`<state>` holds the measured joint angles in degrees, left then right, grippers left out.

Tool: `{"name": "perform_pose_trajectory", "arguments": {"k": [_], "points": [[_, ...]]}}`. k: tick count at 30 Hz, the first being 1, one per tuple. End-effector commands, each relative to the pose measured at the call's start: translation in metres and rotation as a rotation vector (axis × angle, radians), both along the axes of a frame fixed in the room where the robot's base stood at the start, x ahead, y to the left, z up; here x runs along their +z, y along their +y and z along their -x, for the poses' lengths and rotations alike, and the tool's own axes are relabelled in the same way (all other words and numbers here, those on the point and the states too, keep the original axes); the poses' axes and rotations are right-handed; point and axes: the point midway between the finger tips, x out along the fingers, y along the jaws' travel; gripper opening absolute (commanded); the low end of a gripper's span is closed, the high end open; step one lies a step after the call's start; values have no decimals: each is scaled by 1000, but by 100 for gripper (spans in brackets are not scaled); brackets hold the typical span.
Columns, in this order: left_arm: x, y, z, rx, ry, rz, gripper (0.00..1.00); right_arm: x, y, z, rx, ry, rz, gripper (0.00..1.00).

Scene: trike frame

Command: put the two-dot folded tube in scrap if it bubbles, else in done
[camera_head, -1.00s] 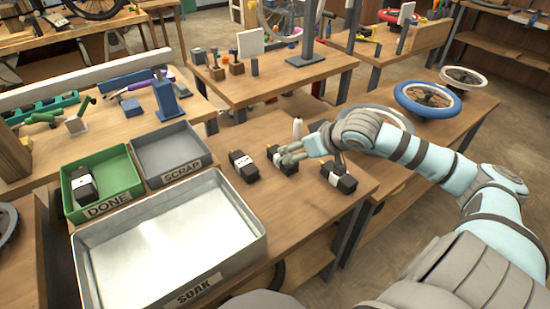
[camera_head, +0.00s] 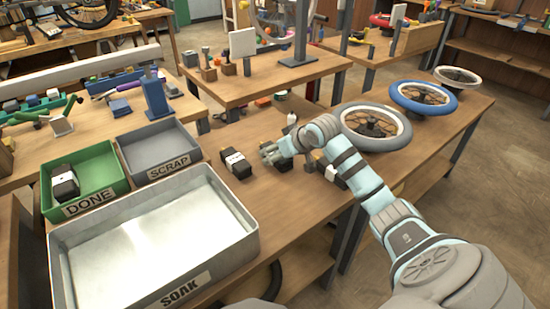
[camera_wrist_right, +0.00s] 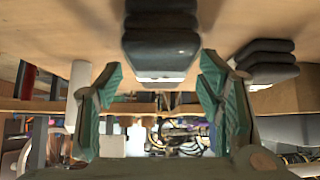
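Black folded tubes with pale bands lie on the bench. One (camera_head: 236,162) is left of my right gripper (camera_head: 269,154). Another (camera_head: 283,164) is just beneath the gripper, partly hidden by it. A third (camera_head: 331,174) is partly behind my right arm. One more (camera_head: 65,183) is in the green DONE tray (camera_head: 128,180). In the right wrist view the gripper (camera_wrist_right: 160,82) is open, with a folded tube (camera_wrist_right: 160,40) in line with the gap between its fingers. A second tube (camera_wrist_right: 268,62) lies to the right. No dots are readable. My left gripper is not in view.
The grey SCRAP tray (camera_head: 160,172) adjoins the DONE tray. A large metal SOAK basin (camera_head: 215,265) with a pale, shiny inside stands in front. Wheels (camera_head: 375,127) lie at the bench's right. A small white bottle (camera_head: 292,119) stands behind the gripper.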

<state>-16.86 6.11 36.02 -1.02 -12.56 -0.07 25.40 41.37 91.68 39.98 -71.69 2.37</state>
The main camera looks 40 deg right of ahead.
Motion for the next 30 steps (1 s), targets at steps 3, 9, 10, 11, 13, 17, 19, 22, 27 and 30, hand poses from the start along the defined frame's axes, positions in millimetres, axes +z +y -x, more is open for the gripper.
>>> {"name": "perform_pose_trajectory", "arguments": {"k": [3,9,10,11,13,17,19,22,27,30], "points": [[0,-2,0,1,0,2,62,0,0,0,0,0,0,38],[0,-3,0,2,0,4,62,0,0,0,1,0,-1,7],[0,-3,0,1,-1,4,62,0,0,0,1,0,-1,7],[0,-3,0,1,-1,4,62,0,1,0,1,0,-1,2],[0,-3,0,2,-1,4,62,0,1,0,1,0,-1,2],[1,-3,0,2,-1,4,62,2,1,0,1,0,-1,2],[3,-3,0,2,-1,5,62,8,1,0,1,-1,-1,2],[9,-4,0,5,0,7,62,22,1,-1,1,-2,0,2],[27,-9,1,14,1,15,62,68,0,-1,0,-5,2,2],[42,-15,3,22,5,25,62,109,0,-1,1,-7,0,2]]}}
